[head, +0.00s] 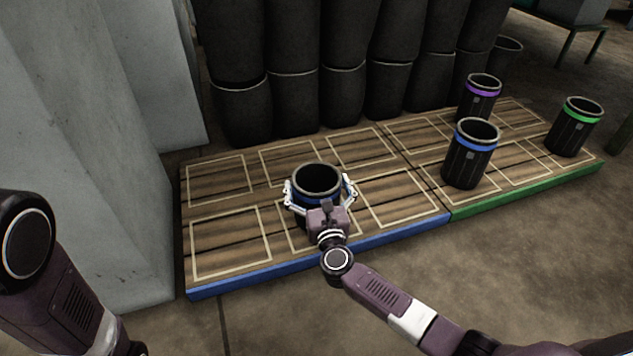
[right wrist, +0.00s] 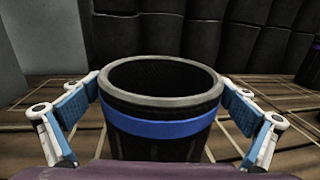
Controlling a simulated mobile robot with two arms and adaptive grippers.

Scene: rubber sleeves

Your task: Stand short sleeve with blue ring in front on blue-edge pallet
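The short black sleeve with the blue ring (head: 318,178) is upright at the middle front cell of the blue-edge pallet (head: 320,260). Its base is hidden behind my right gripper (head: 320,190). In the right wrist view the sleeve (right wrist: 160,145) shows its open grey rim and blue ring between the two blue finger pads. The right gripper (right wrist: 162,105) straddles it, with a small gap seeming to show beside the pads, so it looks open around the sleeve. My left arm shows at the lower left of the head view; its gripper is out of view.
A green-edge pallet (head: 530,190) adjoins on the right. It bears another blue-ring sleeve (head: 467,165), a purple-ring sleeve (head: 478,105) and a green-ring sleeve (head: 572,135). Tall black sleeves (head: 300,100) stand behind. A grey block (head: 90,130) is at left. The blue-edge pallet's other cells are empty.

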